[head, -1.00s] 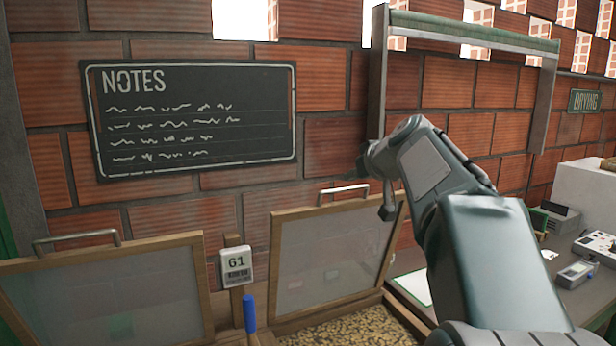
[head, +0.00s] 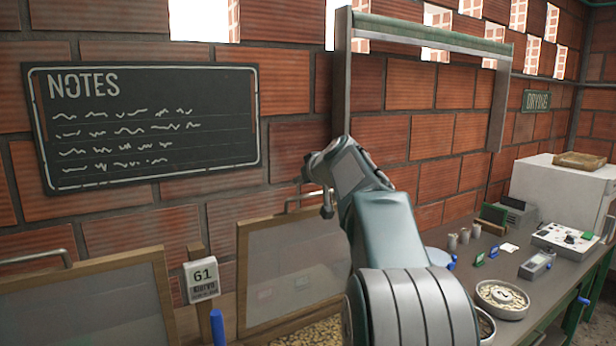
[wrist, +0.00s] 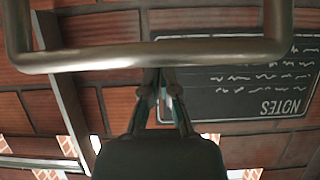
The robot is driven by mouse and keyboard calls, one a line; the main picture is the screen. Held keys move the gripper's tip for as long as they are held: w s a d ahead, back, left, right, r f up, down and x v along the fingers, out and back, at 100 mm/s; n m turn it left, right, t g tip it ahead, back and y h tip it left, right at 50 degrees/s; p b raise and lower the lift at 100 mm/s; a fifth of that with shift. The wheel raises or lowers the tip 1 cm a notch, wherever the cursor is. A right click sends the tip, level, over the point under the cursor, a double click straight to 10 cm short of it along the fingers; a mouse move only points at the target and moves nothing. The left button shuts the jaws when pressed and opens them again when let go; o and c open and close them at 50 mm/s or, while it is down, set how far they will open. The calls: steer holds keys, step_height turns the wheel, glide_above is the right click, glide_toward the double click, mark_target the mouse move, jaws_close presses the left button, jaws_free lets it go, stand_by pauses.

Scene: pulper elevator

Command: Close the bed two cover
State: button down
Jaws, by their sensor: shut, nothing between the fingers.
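Two framed covers stand raised, leaning back near the brick wall: a left cover (head: 95,300) and a right cover (head: 295,272), each with a metal handle on its top edge. I cannot tell from any label which is bed two. In the wrist view the handle (wrist: 150,56) crosses close to the camera, near the tips of my shut gripper (wrist: 158,76). I cannot tell whether they touch. My arm hides the right cover's right side.
Grain (head: 310,332) lies below the right cover. A workbench (head: 495,262) with bowls and devices is at right. A notes board (head: 145,125) hangs on the wall.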

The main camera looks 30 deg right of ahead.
steer(key=shift+s+a+f, duration=0.1)
steer(key=shift+s+f, duration=0.15)
steer(key=shift+s, duration=0.4)
steer(key=shift+s+f, duration=0.2)
steer(key=shift+s, duration=0.4)
steer(key=shift+s+a+f, duration=0.1)
steer(key=shift+s+f, duration=0.15)
steer(key=shift+s, duration=0.4)
steer(key=shift+d, duration=0.1)
